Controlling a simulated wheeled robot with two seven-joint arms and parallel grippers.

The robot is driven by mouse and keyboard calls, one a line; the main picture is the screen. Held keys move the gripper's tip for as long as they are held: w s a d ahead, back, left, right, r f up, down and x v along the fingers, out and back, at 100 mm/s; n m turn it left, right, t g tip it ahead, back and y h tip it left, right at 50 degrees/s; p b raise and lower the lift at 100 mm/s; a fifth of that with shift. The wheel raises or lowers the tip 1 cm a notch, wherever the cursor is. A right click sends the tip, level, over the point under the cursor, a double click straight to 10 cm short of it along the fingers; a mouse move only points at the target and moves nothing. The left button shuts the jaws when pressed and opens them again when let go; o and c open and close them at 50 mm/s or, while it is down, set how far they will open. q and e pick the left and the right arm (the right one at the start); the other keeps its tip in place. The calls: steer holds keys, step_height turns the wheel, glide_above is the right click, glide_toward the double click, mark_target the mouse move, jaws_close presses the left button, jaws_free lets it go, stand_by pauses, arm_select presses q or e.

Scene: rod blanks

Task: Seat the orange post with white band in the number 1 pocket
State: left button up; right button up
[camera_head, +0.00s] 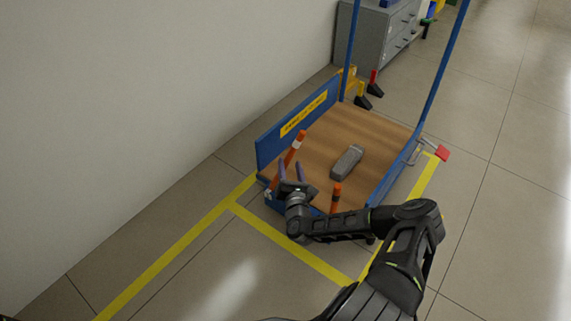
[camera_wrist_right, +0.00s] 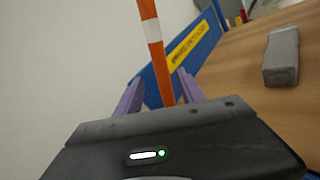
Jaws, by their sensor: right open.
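The orange post with a white band (camera_head: 296,145) stands at the near left corner of the cart and slants up to the right in the head view. It also shows in the right wrist view (camera_wrist_right: 152,32), where it rises between the two purple fingers. My right gripper (camera_head: 291,170) is open around the lower part of the post, and the wrist view (camera_wrist_right: 159,90) shows gaps beside it. The post's foot is hidden in the wrist view. I cannot make out a number 1 pocket. My left gripper is not in view.
The cart has a wooden deck (camera_head: 375,132), a blue side board (camera_head: 277,136) and tall blue uprights. A grey block (camera_head: 347,161) lies on the deck, also in the wrist view (camera_wrist_right: 282,55). A second orange post (camera_head: 336,194) stands at the near edge. A wall is at left.

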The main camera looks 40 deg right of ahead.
mark_target(289, 160)
steer(key=x, duration=0.1)
steer(key=b+x, duration=0.1)
steer(key=x, duration=0.1)
steer(key=shift+w+d+f+b, duration=0.3)
steer(key=shift+w+d+r, duration=0.15)
steer(key=shift+w+d, duration=0.1)
steer(key=shift+w, duration=0.2)
steer(key=shift+c, duration=0.4)
jaws_close()
